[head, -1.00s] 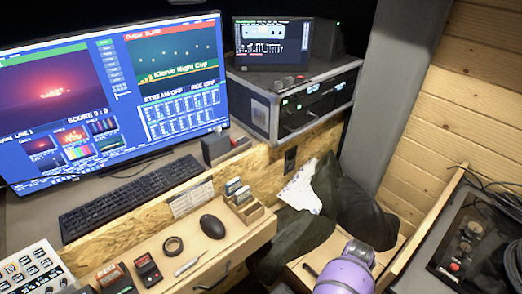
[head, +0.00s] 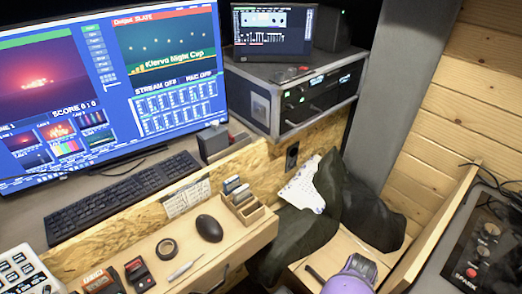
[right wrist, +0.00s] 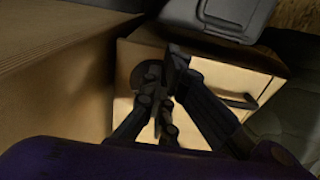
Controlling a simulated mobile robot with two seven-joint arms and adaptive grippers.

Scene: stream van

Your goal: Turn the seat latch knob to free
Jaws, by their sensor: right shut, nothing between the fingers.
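A dark round knob-like disc (right wrist: 148,68) shows in the right wrist view against a pale wooden panel (right wrist: 205,80). It is partly hidden behind my right gripper (right wrist: 168,70), whose fingers are shut and empty. The fingertips overlap the disc in the picture; I cannot tell whether they touch it. The knob's markings and turned position are too dark to read. My left gripper is not in view.
A short black bar (right wrist: 238,100) lies on or is fixed to the panel. A dark green jacket (head: 345,205) and paper (head: 303,187) lie on the seat. A grey case (right wrist: 215,18) is at the wrist view's top. A desk with drawer (head: 165,240) stands left; a wooden board (head: 440,220) stands right.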

